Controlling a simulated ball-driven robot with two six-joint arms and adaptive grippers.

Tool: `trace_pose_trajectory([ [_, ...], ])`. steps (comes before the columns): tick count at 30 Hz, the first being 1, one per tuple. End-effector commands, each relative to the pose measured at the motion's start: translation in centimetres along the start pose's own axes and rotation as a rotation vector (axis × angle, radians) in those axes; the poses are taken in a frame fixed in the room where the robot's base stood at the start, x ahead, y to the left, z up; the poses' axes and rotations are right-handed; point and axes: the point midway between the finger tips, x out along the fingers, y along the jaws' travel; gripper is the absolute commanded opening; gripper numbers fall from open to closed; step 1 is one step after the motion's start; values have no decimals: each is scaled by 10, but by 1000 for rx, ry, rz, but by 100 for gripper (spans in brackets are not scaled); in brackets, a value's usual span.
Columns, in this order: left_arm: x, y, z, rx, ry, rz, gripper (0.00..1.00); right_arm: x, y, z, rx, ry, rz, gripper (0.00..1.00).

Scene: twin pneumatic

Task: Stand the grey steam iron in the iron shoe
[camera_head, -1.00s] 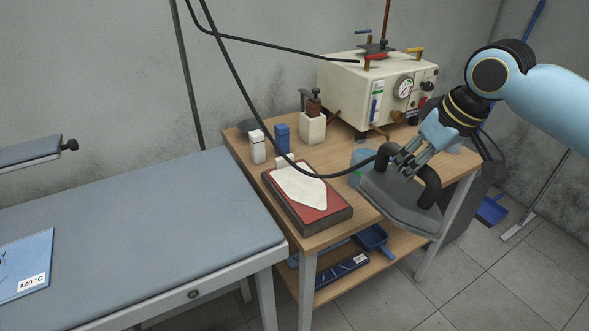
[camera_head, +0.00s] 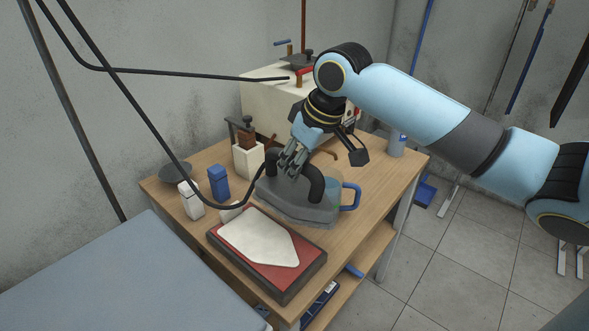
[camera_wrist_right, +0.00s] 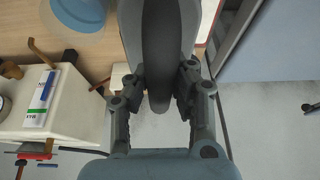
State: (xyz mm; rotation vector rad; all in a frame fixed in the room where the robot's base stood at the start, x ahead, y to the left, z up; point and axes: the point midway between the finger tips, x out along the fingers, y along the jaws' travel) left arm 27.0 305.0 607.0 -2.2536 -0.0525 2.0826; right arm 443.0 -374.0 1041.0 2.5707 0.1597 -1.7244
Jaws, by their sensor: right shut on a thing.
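The grey steam iron (camera_head: 298,207) with its black handle is behind the iron shoe, on its far side. My right gripper (camera_head: 287,166) is shut on the handle from above; the right wrist view shows the fingers on either side of the dark handle (camera_wrist_right: 160,50). The iron looks roughly level; whether it clears the table cannot be told. The iron shoe appears to be the white iron-shaped plate (camera_head: 258,238) on a red pad in a dark frame at the table's front. It is empty. My left gripper is not in view.
The cream steam generator (camera_head: 268,108) is at the back. A black hose (camera_head: 150,120) runs to the iron.

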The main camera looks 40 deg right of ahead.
Motion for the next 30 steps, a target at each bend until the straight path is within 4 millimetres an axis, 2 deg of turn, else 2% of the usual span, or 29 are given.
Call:
trace_pose_trajectory([
  [1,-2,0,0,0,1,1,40,5,-8,-8,3,11,-6,0],
  [6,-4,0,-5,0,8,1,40,31,-32,-21,1,10,-6,0],
  [12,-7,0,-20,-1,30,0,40,57,-53,-34,0,10,-2,0],
  [20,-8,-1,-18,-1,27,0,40,71,-62,-38,-2,9,2,0],
  [30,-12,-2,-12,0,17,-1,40,104,-61,-24,-2,8,2,0],
])
